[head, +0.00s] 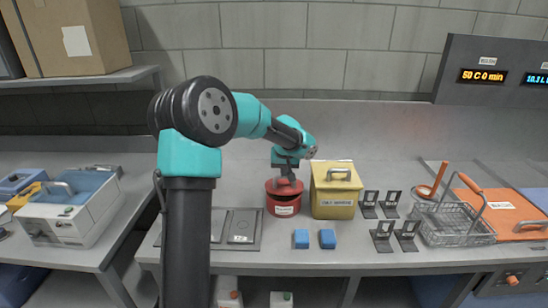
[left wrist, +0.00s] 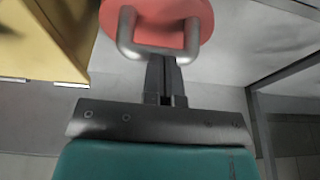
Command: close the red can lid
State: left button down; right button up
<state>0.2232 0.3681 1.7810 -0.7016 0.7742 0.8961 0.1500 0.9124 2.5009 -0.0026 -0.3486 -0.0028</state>
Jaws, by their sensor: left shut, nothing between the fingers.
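The red can (head: 284,207) stands on the bench left of a yellow box, with a white label on its front. Its round red lid (left wrist: 180,12) with a grey loop handle (left wrist: 160,51) shows in the left wrist view. In the head view the lid is at the can's top, partly covered by my gripper; I cannot tell whether it is fully seated. My left gripper (head: 286,178) is shut and empty, pointing down right over the lid. In the left wrist view its fingers (left wrist: 165,62) reach the handle; I cannot tell whether they touch it. My right gripper is not in view.
The yellow box (head: 336,190) with a grey handle stands close on the right. Two blue blocks (head: 327,239) lie in front. Small black stands (head: 382,236), a wire basket (head: 455,222) and an orange lid (head: 500,207) are further right. A flat grey panel (head: 236,230) lies left.

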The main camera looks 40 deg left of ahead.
pick_arm(q)
jog(key=shift+s+d+f, duration=0.35)
jog(key=shift+f, duration=0.25)
jog(key=shift+s+d+f, duration=0.3)
jog(key=shift+f, duration=0.3)
jog(key=shift+r, duration=0.15)
jog(key=shift+w+a+r, duration=0.1)
jog(key=shift+w+r, duration=0.05)
jog(key=shift+r, duration=0.45)
jog(key=r, duration=0.2)
jog(key=shift+w+a+r, duration=0.15)
jog(key=shift+w+r, duration=0.1)
jog(key=shift+r, duration=0.1)
notch_tip(320, 180, up, 8)
send_over(284, 188)
jog(key=s+d, duration=0.4)
jog(key=s, duration=0.1)
jog(key=shift+w+d, duration=0.15)
jog(key=shift+w, duration=0.1)
